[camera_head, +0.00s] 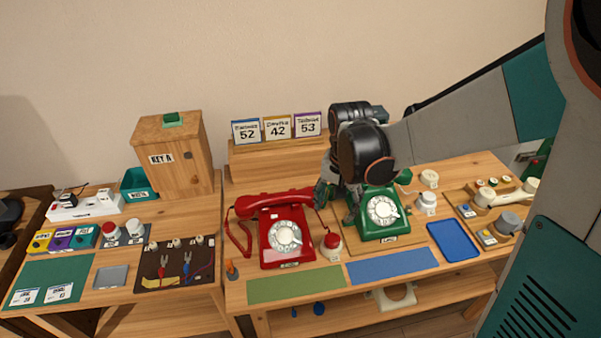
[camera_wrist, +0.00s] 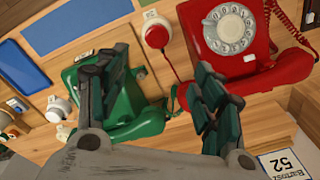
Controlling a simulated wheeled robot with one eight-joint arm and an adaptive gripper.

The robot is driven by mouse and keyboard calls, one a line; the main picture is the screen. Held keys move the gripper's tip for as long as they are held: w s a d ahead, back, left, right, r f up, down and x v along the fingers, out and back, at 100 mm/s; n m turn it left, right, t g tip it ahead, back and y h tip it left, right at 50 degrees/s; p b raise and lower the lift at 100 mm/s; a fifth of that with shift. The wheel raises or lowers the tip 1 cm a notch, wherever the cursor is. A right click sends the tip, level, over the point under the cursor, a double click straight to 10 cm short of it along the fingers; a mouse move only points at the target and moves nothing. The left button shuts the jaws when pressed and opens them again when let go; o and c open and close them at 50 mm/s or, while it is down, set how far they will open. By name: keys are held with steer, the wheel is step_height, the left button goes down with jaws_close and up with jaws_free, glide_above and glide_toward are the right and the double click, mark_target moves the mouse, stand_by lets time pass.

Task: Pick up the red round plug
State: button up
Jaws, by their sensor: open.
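A red round piece with a white rim stands on the table between the red phone (camera_head: 284,237) and the green phone (camera_head: 383,215); I take it as the red round plug (camera_head: 331,243). In the wrist view, the plug (camera_wrist: 157,34) is at the top centre, beyond the fingertips, with a thin red cord running down from it. My gripper (camera_head: 335,203) is open and empty, above and behind the gap between the phones. In the wrist view, my gripper (camera_wrist: 161,60) has its fingers wide apart, overlapping the green phone (camera_wrist: 130,120) and the red phone's handset.
A green mat (camera_head: 296,284) and a blue mat (camera_head: 392,266) lie along the front edge. A blue tray (camera_head: 453,240) lies at right. Number cards (camera_head: 277,128) stand on a raised shelf behind. Another red-topped piece (camera_head: 110,230) stands on the left table.

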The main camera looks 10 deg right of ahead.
step_height(320, 180, down, 2)
steer(key=w, duration=0.1)
steer(key=m+b, duration=0.1)
steer(key=b, duration=0.1)
glide_above(333, 238)
steer(key=shift+g, duration=0.4)
steer(key=f, duration=0.8)
steer(key=shift+w+a+f, duration=0.1)
steer(key=shift+a+f, duration=0.25)
steer(key=shift+f, duration=0.05)
steer(key=f+b, duration=0.2)
steer(key=f, duration=0.1)
steer(key=f+b, duration=0.1)
steer(key=f, duration=0.1)
steer(key=shift+d+f, duration=0.15)
steer(key=shift+d, duration=0.15)
steer(key=c, duration=1)
